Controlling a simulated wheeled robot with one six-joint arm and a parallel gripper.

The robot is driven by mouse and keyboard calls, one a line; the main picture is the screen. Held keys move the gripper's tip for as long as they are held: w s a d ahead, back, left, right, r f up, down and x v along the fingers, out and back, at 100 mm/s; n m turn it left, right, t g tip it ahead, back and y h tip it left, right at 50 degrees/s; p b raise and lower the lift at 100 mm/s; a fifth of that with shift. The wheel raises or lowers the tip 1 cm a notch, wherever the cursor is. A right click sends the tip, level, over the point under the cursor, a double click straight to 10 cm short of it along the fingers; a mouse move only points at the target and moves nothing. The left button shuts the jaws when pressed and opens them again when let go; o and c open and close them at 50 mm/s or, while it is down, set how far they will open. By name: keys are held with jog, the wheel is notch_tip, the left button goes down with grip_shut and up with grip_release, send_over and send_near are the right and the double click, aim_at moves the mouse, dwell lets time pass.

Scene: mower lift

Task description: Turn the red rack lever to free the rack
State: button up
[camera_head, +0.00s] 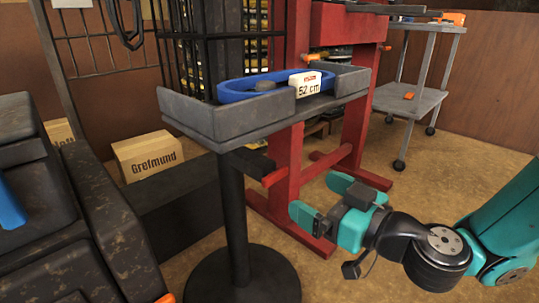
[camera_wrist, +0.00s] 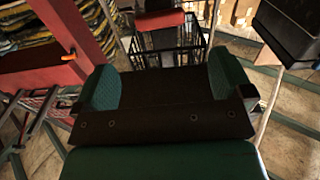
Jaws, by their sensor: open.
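The red lever (camera_head: 277,176) shows in the head view as a short red end on a dark bar, just right of the black stand's post. In the wrist view a red grip (camera_wrist: 160,21) on a dark bar, seemingly the same lever, lies ahead of the fingers near the top. My gripper (camera_head: 317,198) is right of the lever in the head view, its teal fingers apart and empty. In the wrist view my gripper (camera_wrist: 166,68) is also open, with a gap between its fingertips and the red grip. A black wire rack (camera_head: 190,55) stands behind the tray.
A dark tray (camera_head: 195,118) on the post holds a blue loop (camera_head: 240,88) and a "52 cm" label (camera_head: 305,84). A red frame (camera_head: 287,150) stands close behind. A box (camera_head: 147,155) and a grey trolley (camera_head: 410,98) are farther back. Floor is clear beneath the gripper.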

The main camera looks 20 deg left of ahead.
aim_at(278, 176)
jog(key=p+x, duration=0.1)
jog(key=x, duration=1.1)
jog(key=shift+s+p, duration=0.1)
jog(key=shift+p, duration=0.3)
jog(key=shift+c, duration=0.5)
